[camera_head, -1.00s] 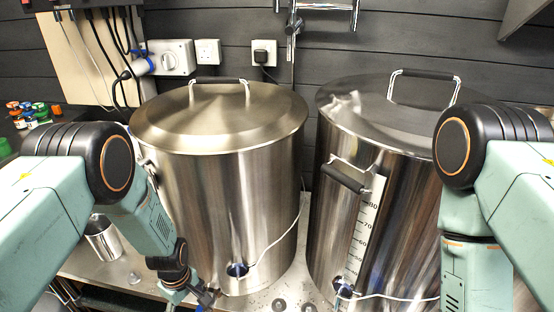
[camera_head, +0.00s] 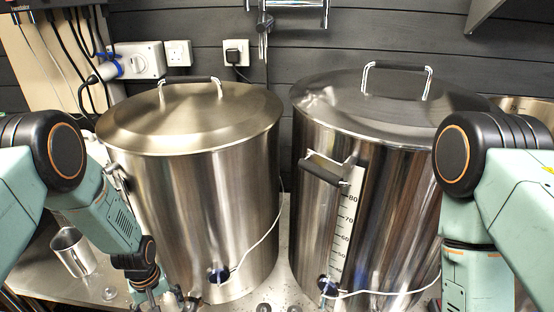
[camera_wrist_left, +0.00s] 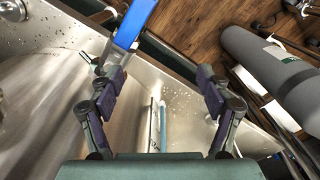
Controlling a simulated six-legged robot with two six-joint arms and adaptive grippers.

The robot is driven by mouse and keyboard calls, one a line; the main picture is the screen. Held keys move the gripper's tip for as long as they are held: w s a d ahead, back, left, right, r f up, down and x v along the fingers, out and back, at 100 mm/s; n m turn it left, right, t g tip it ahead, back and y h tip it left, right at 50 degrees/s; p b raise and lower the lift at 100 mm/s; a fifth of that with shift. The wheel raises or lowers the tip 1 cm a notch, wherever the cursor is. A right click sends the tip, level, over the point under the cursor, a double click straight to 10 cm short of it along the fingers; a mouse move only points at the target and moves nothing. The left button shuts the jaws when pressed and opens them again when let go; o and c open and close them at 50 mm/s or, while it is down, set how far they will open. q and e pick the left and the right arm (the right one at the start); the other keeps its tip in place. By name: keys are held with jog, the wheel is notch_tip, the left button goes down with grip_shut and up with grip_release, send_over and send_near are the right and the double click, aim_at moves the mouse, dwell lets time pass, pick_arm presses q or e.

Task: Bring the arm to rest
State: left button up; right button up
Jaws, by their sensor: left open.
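My left arm (camera_head: 108,215) comes in from the left and hangs down in front of the left kettle. Its gripper (camera_head: 168,299) is at the bottom edge of the head view, partly cut off, low by the kettle's front. In the left wrist view the gripper (camera_wrist_left: 163,88) has its two fingers wide apart, with nothing held between them. A blue handle (camera_wrist_left: 136,20) lies beyond the fingers at the top. My right arm (camera_head: 480,200) hangs down at the right, and its gripper is below the picture.
A large lidded left kettle (camera_head: 200,190) and a right kettle (camera_head: 385,200) with a level scale stand close ahead. A steel cup (camera_head: 73,252) stands on the metal counter (camera_head: 85,284) at left. In the wrist view a grey cylinder (camera_wrist_left: 268,70) is above the wooden floor.

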pick_arm(q)
jog(key=shift+w+a+m+b, duration=0.15)
jog(key=shift+w+m+b, duration=0.45)
jog(key=shift+m+b, duration=0.65)
jog(key=shift+w+a+m+b, duration=0.2)
jog(key=shift+w+m+b, duration=0.4)
jog(key=shift+m+b, duration=0.65)
jog(key=shift+w+a+m+b, duration=0.15)
jog(key=shift+w+m+b, duration=0.45)
jog(key=shift+m+b, duration=0.6)
